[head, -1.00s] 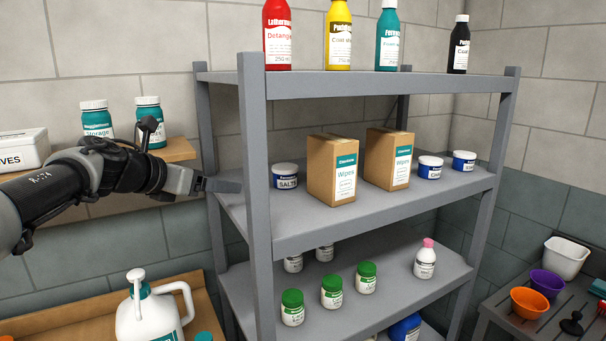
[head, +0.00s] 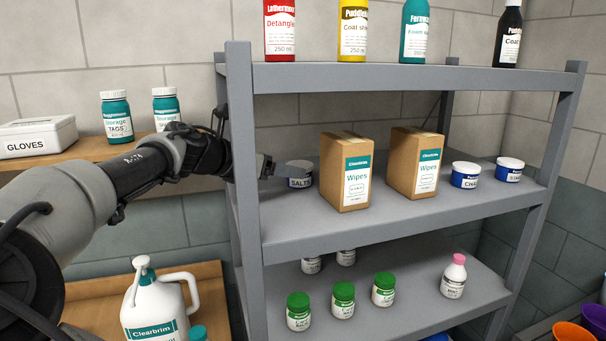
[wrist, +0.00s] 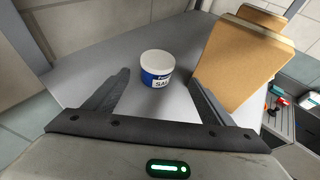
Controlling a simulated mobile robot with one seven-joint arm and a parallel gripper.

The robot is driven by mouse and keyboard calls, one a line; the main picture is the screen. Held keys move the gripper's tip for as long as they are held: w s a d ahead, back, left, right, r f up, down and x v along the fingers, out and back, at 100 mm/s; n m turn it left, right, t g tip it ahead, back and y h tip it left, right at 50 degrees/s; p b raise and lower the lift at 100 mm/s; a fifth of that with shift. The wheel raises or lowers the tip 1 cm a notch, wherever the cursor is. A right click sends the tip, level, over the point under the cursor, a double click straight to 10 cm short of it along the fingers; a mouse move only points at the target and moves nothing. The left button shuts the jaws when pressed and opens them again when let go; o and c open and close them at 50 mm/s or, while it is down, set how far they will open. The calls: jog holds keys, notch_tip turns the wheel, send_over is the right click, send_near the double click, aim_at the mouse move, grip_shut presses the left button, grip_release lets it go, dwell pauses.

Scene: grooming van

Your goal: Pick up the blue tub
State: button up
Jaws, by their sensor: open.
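A blue tub (wrist: 157,70) with a white lid and a white "SALTS" label stands upright on the middle shelf. In the wrist view it is ahead of my open gripper (wrist: 160,85), between the lines of the two fingers and a little beyond their tips. In the head view my gripper (head: 268,168) reaches past the left shelf post, and its finger partly covers the tub (head: 300,182). Two more blue tubs with white lids, one (head: 466,175) marked "CHA" and another (head: 509,170), stand at the shelf's right.
A brown Wipes box (head: 331,170) stands close to the right of the SALTS tub, with a second box (head: 404,165) beyond. The left shelf post (head: 243,180) is beside my wrist. The upper shelf (head: 400,76) holds bottles overhead.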

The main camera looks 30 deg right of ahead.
jog(key=x, duration=0.4)
jog(key=shift+w+d, duration=0.15)
jog(key=shift+d, duration=0.1)
jog(key=x, duration=0.3)
jog(key=p+x, duration=0.1)
jog(key=x, duration=0.1)
jog(key=shift+w+r, duration=0.1)
jog(key=shift+w, duration=0.25)
jog(key=c, duration=1)
jog(key=shift+c, duration=0.7)
jog(key=shift+r, duration=0.15)
